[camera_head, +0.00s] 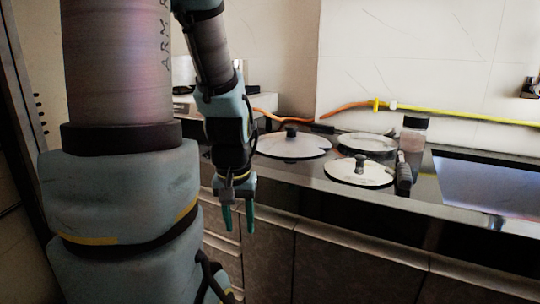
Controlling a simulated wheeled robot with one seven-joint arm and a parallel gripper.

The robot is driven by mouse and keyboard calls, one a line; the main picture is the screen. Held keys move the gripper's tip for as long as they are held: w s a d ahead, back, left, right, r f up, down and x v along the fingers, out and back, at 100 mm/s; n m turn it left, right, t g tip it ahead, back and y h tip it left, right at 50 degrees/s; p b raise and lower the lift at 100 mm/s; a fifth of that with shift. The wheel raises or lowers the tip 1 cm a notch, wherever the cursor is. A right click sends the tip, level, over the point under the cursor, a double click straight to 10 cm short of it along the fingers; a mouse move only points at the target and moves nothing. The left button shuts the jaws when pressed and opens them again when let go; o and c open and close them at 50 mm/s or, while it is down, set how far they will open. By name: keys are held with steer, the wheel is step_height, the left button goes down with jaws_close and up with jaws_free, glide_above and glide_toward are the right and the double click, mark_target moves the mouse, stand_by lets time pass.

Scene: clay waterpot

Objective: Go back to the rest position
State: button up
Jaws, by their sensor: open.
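My gripper (238,220) points down in front of the counter's cabinet doors, left of the picture's middle. Its two greenish fingers are apart with nothing between them. My arm comes down from the top of the picture, and its large near links fill the left side. No clay waterpot can be made out in this view.
The dark counter (307,184) runs behind my gripper. On it are a large lid (285,147), a smaller lid (345,174), a pale plate (366,143) and a dark-capped bottle (412,145). A sink (490,190) is at the right. Cabinet doors (345,265) stand below.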

step_height(320, 180, up, 19)
steer(key=p, duration=1.9)
steer(key=shift+s+f, duration=0.15)
steer(key=shift+o, duration=0.4)
